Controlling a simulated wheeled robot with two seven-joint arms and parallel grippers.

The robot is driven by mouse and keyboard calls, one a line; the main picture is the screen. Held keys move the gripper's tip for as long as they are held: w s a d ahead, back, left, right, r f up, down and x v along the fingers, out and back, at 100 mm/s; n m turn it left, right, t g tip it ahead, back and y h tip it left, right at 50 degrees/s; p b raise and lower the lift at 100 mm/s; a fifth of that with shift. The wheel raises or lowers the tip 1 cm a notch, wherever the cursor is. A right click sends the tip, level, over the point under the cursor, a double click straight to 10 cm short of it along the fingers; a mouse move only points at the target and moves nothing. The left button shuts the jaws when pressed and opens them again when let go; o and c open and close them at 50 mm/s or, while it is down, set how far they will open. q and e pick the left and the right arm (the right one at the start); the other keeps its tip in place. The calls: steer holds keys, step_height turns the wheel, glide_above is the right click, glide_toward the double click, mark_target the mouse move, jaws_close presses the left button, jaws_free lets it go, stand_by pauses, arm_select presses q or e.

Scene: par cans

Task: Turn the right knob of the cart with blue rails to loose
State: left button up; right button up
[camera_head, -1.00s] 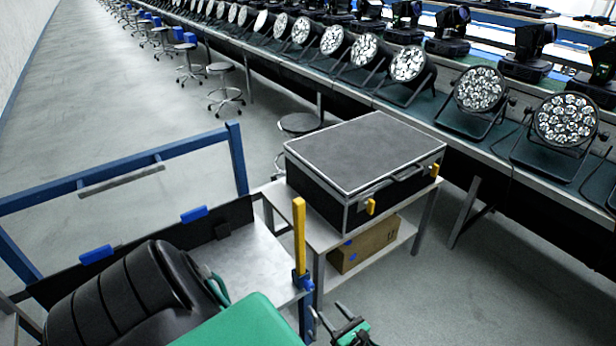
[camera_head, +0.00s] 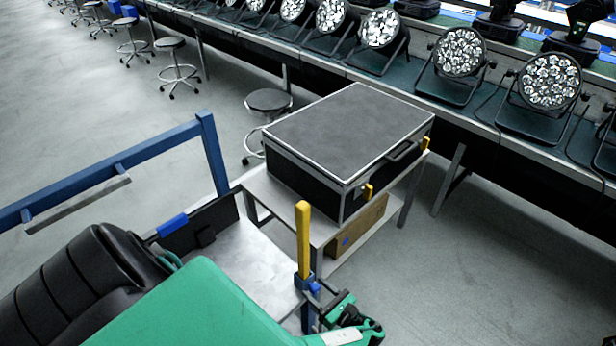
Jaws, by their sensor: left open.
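The cart with blue rails (camera_head: 120,158) stands at the left, with a bare silver deck (camera_head: 245,262). At its right front corner a long yellow lever (camera_head: 303,235) stands upright on a blue post, with a small blue fitting (camera_head: 312,288) at its foot. This looks like the right knob; its setting cannot be read. My left gripper (camera_head: 322,303), green and black, is open just right of the post, low beside the lever's foot. I cannot tell whether it touches the fitting. My right gripper is out of view.
A black flight case (camera_head: 350,135) with yellow latches sits on a metal table behind the cart, with a cardboard box (camera_head: 358,228) on the lower shelf. A long bench (camera_head: 400,95) of par cans runs behind. Stools (camera_head: 268,102) stand beyond; floor at right is clear.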

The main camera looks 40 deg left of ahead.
arm_select(q)
steer(key=shift+a, duration=0.15)
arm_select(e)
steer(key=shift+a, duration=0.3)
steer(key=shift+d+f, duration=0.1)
arm_select(q)
steer(key=shift+c, duration=0.9)
steer(key=c, duration=0.8)
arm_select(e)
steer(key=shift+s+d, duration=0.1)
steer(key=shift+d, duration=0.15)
